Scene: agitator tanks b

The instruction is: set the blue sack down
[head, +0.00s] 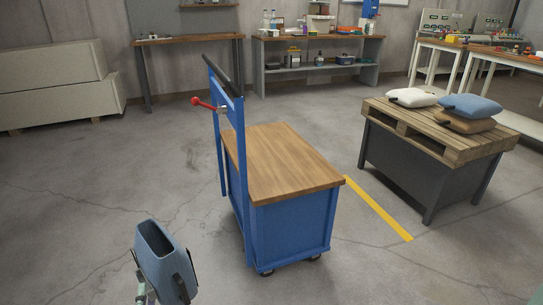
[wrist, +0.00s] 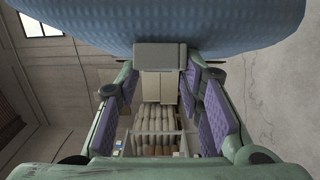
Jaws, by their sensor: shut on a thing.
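A blue sack (head: 165,262) hangs in my gripper (wrist: 160,75) at the lower left of the head view, tilted and clear of the blue cart. In the wrist view, the sack's blue textured side (wrist: 225,25) fills the top. A grey block (wrist: 160,56), seemingly its grip tab, sits between the fingertips, and my gripper is shut on it. Another blue sack (head: 470,106) lies on a brown sack (head: 466,124) on the wooden pallet (head: 425,128), beside a white sack (head: 411,97).
The blue cart (head: 292,232) has a bare wooden top (head: 280,160) and an upright handle (head: 212,95) at its left. A yellow floor line (head: 378,208) runs between cart and pallet stand (head: 400,165). Benches line the back wall. Open floor (head: 80,190) lies left.

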